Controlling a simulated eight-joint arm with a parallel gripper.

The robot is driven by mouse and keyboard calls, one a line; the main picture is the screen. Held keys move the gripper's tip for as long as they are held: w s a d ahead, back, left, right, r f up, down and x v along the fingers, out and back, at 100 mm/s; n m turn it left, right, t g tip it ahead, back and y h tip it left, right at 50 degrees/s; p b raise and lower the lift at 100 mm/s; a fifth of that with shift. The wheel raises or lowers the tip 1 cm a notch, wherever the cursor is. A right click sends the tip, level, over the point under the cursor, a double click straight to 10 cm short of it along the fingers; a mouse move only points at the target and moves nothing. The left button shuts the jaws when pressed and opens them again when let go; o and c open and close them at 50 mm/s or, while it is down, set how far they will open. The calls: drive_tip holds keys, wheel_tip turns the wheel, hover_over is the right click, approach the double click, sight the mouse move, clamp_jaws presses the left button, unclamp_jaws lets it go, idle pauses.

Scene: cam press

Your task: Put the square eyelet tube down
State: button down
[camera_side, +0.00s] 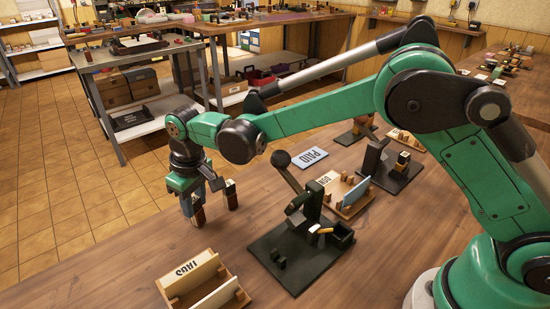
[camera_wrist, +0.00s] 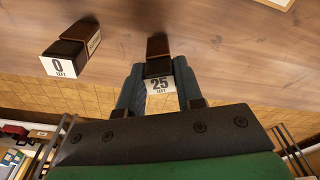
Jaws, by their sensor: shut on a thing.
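My gripper (camera_side: 199,195) is at the table's left edge, pointing down, and is shut on a dark brown upright tube (camera_side: 199,217). In the wrist view the tube (camera_wrist: 157,48) sits between the two teal fingers, and its near end carries a white label reading 25. Whether it touches the table is unclear. A second, similar brown tube (camera_side: 231,198) stands just to the right of my gripper, apart from it. In the wrist view this second tube (camera_wrist: 64,54) is at the left, with a white label reading 0. Their cross-sections and any eyelet are too small to tell.
A dark green lever press (camera_side: 297,250) stands to the right on the wooden table (camera_side: 150,262). A wooden rack (camera_side: 203,285) with pale plates lies in front. Bare table surrounds the tubes.

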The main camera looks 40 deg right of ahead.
drive_tip(key=shift+f, duration=0.15)
drive_tip(key=c, duration=0.6)
unclamp_jaws()
drive_tip(key=shift+o, duration=0.2)
wheel_tip(320, 180, up, 12)
drive_tip(key=s, duration=0.1)
drive_tip(key=s+d+r+m+t, duration=0.3)
drive_tip(key=s+d, duration=0.4)
drive_tip(key=d, duration=0.4)
drive_tip(key=s+d+f+m+t, duration=0.1)
drive_tip(key=s+d+f+t, duration=0.2)
drive_tip(key=s+d, duration=0.3)
drive_tip(key=shift+s+d+f+m+h, duration=0.25)
drive_tip(key=shift+s+f+m+h, duration=0.05)
drive_tip(key=shift+s+f, duration=0.6)
